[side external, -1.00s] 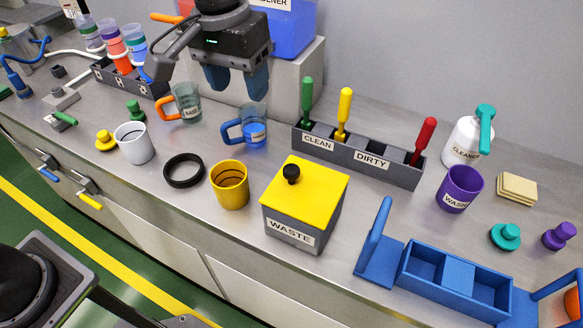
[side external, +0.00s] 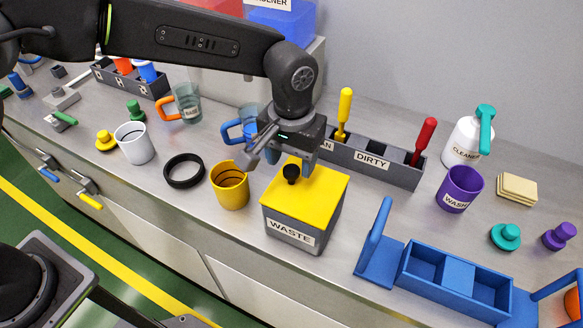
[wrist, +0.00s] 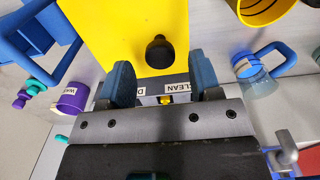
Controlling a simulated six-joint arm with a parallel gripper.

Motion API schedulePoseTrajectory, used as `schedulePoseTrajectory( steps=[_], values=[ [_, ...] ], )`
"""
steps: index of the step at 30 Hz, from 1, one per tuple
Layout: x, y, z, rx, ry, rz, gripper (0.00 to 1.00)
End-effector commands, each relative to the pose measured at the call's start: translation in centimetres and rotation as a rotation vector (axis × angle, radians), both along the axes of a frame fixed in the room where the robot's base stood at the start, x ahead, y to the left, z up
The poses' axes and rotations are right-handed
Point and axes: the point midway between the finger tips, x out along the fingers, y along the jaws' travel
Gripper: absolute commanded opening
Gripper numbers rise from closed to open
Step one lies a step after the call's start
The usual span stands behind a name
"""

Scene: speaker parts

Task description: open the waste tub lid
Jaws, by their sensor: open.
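The waste tub (side external: 290,236) is a grey box labelled WASTE at the middle of the bench. Its yellow lid (side external: 318,190) lies flat on top and is closed, with a black knob (side external: 291,174) on it. In the wrist view the yellow lid (wrist: 110,30) fills the upper middle and the black knob (wrist: 160,52) stands just beyond the fingertips. My gripper (side external: 290,165) is open and empty, above the back part of the lid. In the wrist view its two blue fingers (wrist: 160,75) are spread wide, with the knob roughly between them but not gripped.
Right behind the tub is the grey CLEAN/DIRTY rack (side external: 385,170) with upright brushes. A yellow cup (side external: 230,188) stands close at the left and a blue mug (side external: 240,130) behind it. A blue carrier (side external: 455,280) is at the right.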

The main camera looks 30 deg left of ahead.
Motion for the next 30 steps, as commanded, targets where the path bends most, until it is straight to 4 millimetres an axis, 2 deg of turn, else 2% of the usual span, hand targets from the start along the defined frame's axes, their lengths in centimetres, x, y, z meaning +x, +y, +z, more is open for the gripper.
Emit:
schedulePoseTrajectory(
  steps=[3, 6, 18, 30],
  values=[
    [0.0, 0.0, -1.7, 0.001, 0.001, 0.0, 0.58],
    [0.0, 0.0, -2.6, 0.001, 0.001, 0.0, 0.58],
    [0.0, 0.0, -3.2, -0.001, -0.001, 0.0, 0.57],
    [0.0, 0.0, -3.2, -0.001, -0.001, 0.0, 0.19]
  ],
)
